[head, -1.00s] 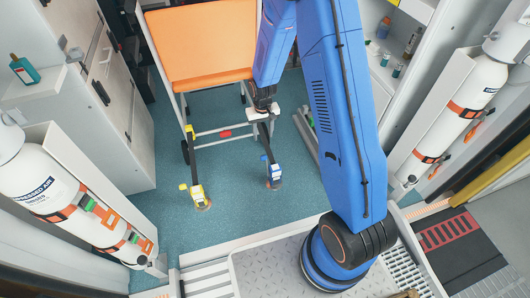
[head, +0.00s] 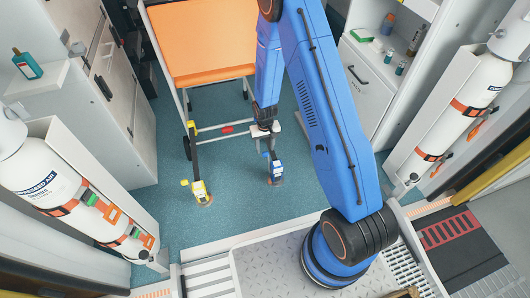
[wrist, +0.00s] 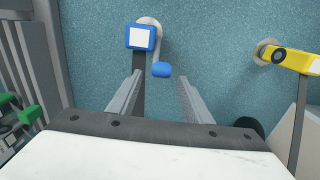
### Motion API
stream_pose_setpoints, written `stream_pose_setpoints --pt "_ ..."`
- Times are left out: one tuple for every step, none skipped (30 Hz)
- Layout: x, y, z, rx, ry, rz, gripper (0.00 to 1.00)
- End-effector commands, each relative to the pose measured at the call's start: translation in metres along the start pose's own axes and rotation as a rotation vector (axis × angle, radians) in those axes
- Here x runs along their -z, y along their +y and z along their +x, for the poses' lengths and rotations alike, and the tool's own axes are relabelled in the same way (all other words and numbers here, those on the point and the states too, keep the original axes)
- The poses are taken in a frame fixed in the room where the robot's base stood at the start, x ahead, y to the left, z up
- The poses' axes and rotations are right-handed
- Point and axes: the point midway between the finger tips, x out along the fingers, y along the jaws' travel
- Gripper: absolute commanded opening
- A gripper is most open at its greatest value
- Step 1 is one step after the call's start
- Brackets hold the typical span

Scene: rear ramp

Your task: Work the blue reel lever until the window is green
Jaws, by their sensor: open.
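The blue reel (head: 275,171) stands on the teal floor at the end of a dark strap, right of the yellow reel (head: 197,190). In the wrist view the blue reel (wrist: 140,37) shows a white square window (wrist: 140,38), with no green on it. Its rounded blue lever (wrist: 161,69) sticks out to the lower right. My gripper (wrist: 160,78) is open, its two fingers apart on either side of the lever's line. The lever shows just beyond the fingertips, in the gap; whether it is between them in depth I cannot tell.
The orange-topped wheeled seat or stretcher (head: 200,60) stands behind the reels. The yellow reel also shows at right in the wrist view (wrist: 290,57). White cylinders flank both sides, left (head: 50,185) and right (head: 450,125). Teal floor (head: 235,215) is clear around the reels.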

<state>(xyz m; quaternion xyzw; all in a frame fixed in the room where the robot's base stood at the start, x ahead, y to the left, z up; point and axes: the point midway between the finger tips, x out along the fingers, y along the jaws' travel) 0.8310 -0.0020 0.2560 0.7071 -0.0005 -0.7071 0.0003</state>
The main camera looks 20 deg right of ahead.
Motion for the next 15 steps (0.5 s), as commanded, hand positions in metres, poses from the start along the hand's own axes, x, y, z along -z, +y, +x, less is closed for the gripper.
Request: stream_pose_setpoints --pt "0.000 0.000 0.008 0.000 -0.002 0.000 0.45" --pt "0.000 0.000 0.013 0.000 -0.001 0.000 0.45" --pt "0.000 0.000 0.018 0.000 -0.002 0.000 0.45" --pt "0.000 0.000 0.022 0.000 -0.001 0.000 0.45" --pt "0.000 0.000 0.025 0.000 -0.001 0.000 0.45" --pt "0.000 0.000 0.030 0.000 -0.002 0.000 0.45" --pt "0.000 0.000 0.033 0.000 -0.001 0.000 0.45" --pt "0.000 0.000 0.036 0.000 -0.001 0.000 0.45" --pt "0.000 0.000 0.039 0.000 0.000 0.000 0.45" --pt "0.000 0.000 0.041 0.000 0.000 0.000 0.45" --pt "0.000 0.000 0.043 0.000 -0.001 0.000 0.45" --pt "0.000 0.000 0.045 0.000 -0.001 0.000 0.45" --pt "0.000 0.000 0.046 0.000 -0.001 0.000 0.45" --pt "0.000 0.000 0.047 0.000 -0.001 0.000 0.45" --pt "0.000 0.000 0.048 0.000 -0.001 0.000 0.45"
